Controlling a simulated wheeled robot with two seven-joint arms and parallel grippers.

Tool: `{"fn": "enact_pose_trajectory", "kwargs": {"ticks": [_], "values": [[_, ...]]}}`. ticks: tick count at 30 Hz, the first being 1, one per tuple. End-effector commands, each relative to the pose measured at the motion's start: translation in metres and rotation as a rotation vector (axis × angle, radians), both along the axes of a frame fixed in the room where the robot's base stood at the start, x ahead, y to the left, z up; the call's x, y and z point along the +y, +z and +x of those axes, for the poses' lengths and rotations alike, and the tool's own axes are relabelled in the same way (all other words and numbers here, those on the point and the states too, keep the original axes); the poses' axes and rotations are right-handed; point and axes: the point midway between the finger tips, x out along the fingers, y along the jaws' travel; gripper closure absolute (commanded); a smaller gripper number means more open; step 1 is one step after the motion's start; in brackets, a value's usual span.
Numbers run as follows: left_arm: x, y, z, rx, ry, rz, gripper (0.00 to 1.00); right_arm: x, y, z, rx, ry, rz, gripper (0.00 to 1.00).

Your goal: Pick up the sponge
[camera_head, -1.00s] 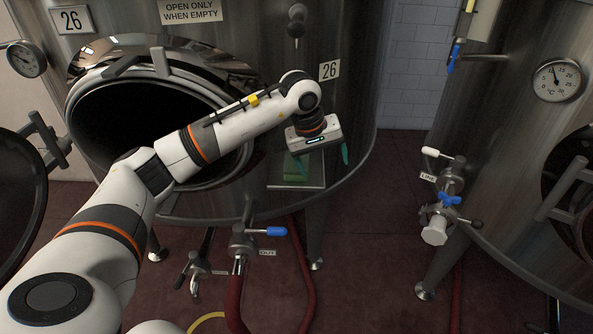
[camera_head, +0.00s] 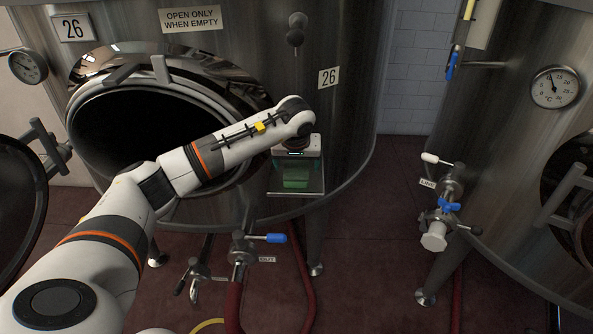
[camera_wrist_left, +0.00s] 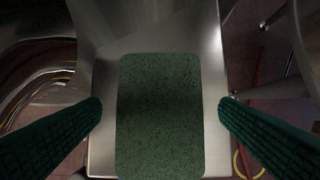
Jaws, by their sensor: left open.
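The green sponge (camera_head: 296,177) lies on a small metal shelf (camera_head: 312,187) at the front of the tank numbered 26. In the left wrist view the sponge (camera_wrist_left: 160,118) fills the middle, flat on the bare metal shelf (camera_wrist_left: 104,150). My left gripper (camera_head: 297,166) is above the sponge in the head view, its fingers hard to make out there. In the left wrist view its two green ribbed fingers (camera_wrist_left: 160,112) are spread, one on each side of the sponge with gaps between. The gripper is open and empty. My right gripper is not in view.
The open round tank hatch (camera_head: 150,135) is left of the shelf, beside my arm. A valve with a blue handle (camera_head: 275,238) and a red hose (camera_head: 234,300) are below. Another tank with a valve (camera_head: 440,205) stands at right. Floor between the tanks is clear.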

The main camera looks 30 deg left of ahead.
Motion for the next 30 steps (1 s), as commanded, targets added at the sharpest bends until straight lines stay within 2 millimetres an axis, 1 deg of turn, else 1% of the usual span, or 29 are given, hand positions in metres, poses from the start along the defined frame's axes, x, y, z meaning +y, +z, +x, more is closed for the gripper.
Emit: {"fn": "enact_pose_trajectory", "kwargs": {"ticks": [1, 3, 6, 29, 30], "values": [[0.001, -0.007, 0.002, 0.003, 0.001, -0.001, 0.15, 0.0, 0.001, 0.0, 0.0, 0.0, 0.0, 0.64], [0.003, -0.013, 0.004, 0.001, 0.001, -0.001, 0.15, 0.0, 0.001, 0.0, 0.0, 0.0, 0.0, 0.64], [0.004, -0.016, 0.005, 0.0, 0.001, 0.0, 0.15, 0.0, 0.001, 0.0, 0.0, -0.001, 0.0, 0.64], [0.004, -0.021, 0.006, -0.002, 0.001, -0.001, 0.15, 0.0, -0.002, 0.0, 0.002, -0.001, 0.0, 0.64], [0.004, -0.021, 0.006, -0.002, 0.001, -0.001, 0.2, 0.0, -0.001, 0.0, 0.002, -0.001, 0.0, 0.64]]}}
